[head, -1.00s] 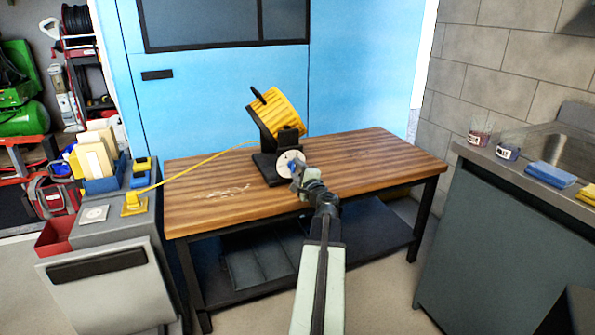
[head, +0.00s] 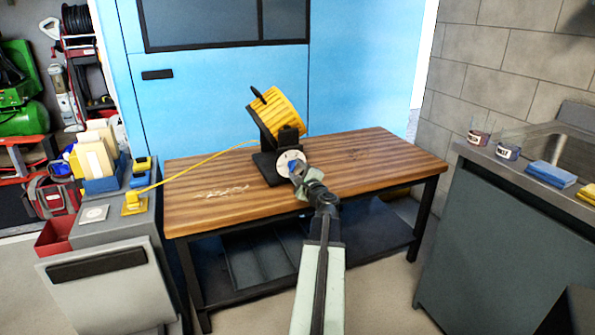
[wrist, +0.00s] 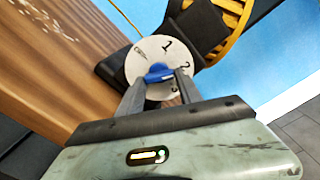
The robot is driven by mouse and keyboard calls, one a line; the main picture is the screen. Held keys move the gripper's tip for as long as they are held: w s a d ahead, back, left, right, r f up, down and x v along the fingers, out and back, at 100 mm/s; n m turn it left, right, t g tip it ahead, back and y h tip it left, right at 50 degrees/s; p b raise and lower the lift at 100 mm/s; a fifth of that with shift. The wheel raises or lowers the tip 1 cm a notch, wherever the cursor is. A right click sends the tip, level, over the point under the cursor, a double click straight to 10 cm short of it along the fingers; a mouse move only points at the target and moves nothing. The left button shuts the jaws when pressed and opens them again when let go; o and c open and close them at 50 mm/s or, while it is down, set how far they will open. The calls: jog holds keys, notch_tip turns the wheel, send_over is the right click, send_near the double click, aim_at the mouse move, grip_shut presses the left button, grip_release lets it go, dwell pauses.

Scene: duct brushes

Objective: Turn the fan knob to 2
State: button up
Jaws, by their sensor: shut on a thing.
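The fan (head: 277,112) is a yellow drum in a black stand on the wooden table. A round white dial (head: 288,160) faces me on its base; it also shows in the wrist view (wrist: 147,54) with 1, 2 and 3 printed around it. The blue knob (wrist: 158,73) sits at the dial's middle. My gripper (wrist: 161,80) is shut on the knob, one finger on each side. The knob's long side lies nearly level in the wrist view, its right end towards the 2. Which end is the pointer, I cannot tell.
A yellow cord (head: 190,170) runs from the fan to a yellow block (head: 134,204) on the grey cabinet at left. The wooden table (head: 370,160) is mostly clear, with pale shavings at left. A counter with two jars and sponges stands at right.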

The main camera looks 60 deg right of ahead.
jog(key=shift+s, duration=0.1)
jog(key=o, duration=1.4)
jog(key=v, duration=0.7)
jog(key=shift+s+a, duration=0.25)
jog(key=shift+s, duration=0.05)
